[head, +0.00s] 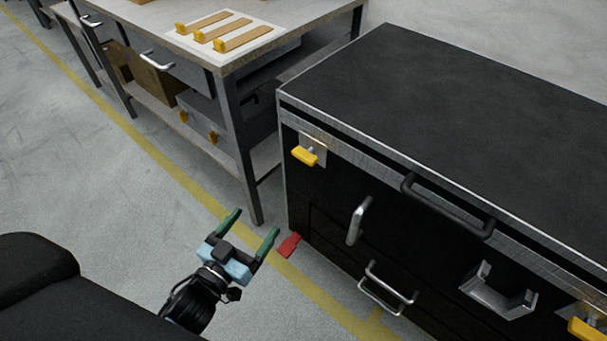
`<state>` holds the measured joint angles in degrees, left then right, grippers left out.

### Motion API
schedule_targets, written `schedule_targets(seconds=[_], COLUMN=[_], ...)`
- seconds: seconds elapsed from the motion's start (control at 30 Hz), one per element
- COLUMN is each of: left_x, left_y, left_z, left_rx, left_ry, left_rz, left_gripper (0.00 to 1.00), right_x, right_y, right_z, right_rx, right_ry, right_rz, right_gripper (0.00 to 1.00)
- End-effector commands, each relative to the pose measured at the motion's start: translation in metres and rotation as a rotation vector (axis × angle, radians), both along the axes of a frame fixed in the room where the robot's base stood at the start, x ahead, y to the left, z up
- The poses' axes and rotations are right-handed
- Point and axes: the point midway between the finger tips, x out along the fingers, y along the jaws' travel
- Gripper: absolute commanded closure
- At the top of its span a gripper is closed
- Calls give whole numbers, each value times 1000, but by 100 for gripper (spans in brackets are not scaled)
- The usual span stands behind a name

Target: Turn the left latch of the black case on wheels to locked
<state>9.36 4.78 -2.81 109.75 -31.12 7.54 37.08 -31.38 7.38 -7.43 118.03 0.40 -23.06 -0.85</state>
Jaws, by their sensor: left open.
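The black case (430,90) stands on the right, with metal edging and its front facing me. Its left latch (305,156) is a yellow handle on a small metal plate near the upper left corner of the front. The handle lies roughly level, tilted slightly in the picture. A second yellow latch (586,329) shows at the lower right edge, partly cut off. My left gripper (253,232) is open and empty, with green fingers apart. In the picture it is below and left of the left latch, not touching it. My right gripper is not in view. The case's wheels are hidden.
Handles (359,221) and a black bar (447,206) stick out from the case front. A red piece (289,245) shows by its lower left. A workbench (335,10) with yellow-ended strips stands behind left. Open floor with a yellow line (190,181) lies left.

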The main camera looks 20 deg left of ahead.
Motion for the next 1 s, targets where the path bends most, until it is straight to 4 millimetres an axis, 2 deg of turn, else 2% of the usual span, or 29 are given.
schedule_targets(seconds=[0.03,0.2,0.43,0.6,0.87,1.0], left_x=[16,61,101,113,115,125], left_y=[-1,-6,-14,-17,-18,-22], left_z=[-10,-5,-1,4,8,12], left_rx=[-7,-30,-43,-45,-45,-46], left_ry=[-47,-205,-347,-392,-402,-402], left_rz=[-12,-71,-150,-182,-188,-187], left_gripper=[20,20,20,20,20,20], right_x=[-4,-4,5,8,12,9], right_y=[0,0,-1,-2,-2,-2], right_z=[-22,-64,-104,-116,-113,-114], right_rx=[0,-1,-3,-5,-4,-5], right_ry=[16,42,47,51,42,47], right_rz=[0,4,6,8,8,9], right_gripper=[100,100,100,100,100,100])
